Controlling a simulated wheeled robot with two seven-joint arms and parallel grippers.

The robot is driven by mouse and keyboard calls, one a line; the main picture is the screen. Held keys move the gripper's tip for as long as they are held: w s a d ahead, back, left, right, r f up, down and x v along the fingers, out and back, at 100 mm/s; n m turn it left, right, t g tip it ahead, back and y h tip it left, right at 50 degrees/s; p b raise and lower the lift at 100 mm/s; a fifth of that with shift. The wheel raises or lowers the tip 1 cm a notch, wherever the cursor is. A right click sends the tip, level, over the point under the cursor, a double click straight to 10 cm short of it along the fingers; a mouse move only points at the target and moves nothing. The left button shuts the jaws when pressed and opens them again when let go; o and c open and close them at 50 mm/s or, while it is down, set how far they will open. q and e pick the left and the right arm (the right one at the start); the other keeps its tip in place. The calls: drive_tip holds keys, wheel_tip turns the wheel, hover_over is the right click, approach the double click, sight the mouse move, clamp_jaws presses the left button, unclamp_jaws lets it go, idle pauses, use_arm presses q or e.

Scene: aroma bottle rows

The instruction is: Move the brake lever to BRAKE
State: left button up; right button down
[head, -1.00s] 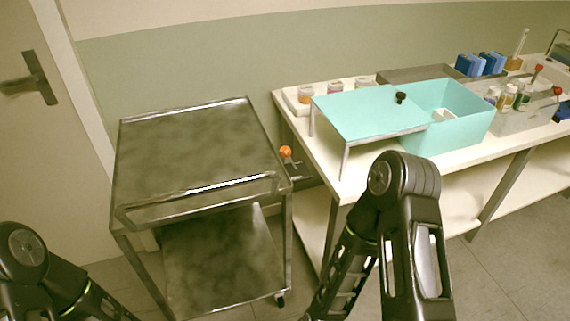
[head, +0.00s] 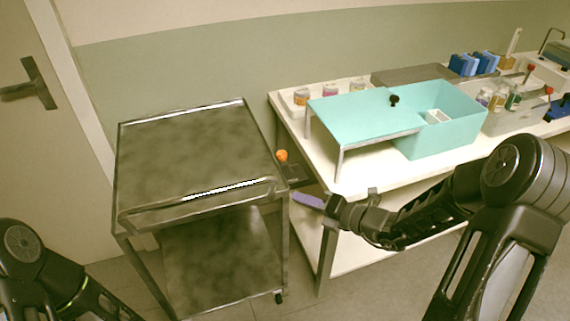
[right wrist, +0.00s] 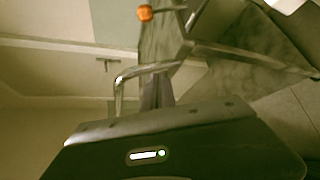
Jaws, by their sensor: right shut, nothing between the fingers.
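The brake lever (head: 282,156) has a round orange knob and sits on the right side of the metal cart (head: 190,155), near its front corner. Its knob also shows in the right wrist view (right wrist: 145,12), at the top. My right gripper (head: 300,197) is shut and empty, below and slightly right of the knob, apart from it, in the gap between cart and bench. Its fingers also show in the right wrist view (right wrist: 158,92). No BRAKE marking can be read. My left arm shows at the lower left, but its gripper is out of view.
A white bench (head: 357,180) stands right of the cart, with a narrow gap between them. It bears a turquoise box (head: 445,140) and a turquoise raised shelf (head: 355,115). A door (head: 50,170) is at the left. The cart's top is bare.

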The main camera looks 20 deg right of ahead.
drive_tip(key=shift+w+d+r+m+t, duration=0.5)
drive_tip(key=shift+d+r+m, duration=0.1)
drive_tip(key=shift+d+r, duration=0.2)
drive_tip(key=shift+w, duration=0.1)
drive_tip(key=p+x, duration=0.1)
drive_tip(key=x, duration=0.9)
drive_tip(key=shift+w+a+f, duration=0.1)
drive_tip(key=shift+f, duration=0.05)
drive_tip(key=shift+w+d+r+p, duration=0.25)
drive_tip(key=shift+w+d, duration=0.2)
drive_tip(key=shift+d, duration=0.05)
drive_tip(key=shift+w+d+r+p, duration=0.25)
drive_tip(key=shift+w+d, duration=0.2)
drive_tip(key=shift+d, duration=0.05)
drive_tip(key=shift+w+d, duration=0.35)
drive_tip(key=shift+w, duration=0.1)
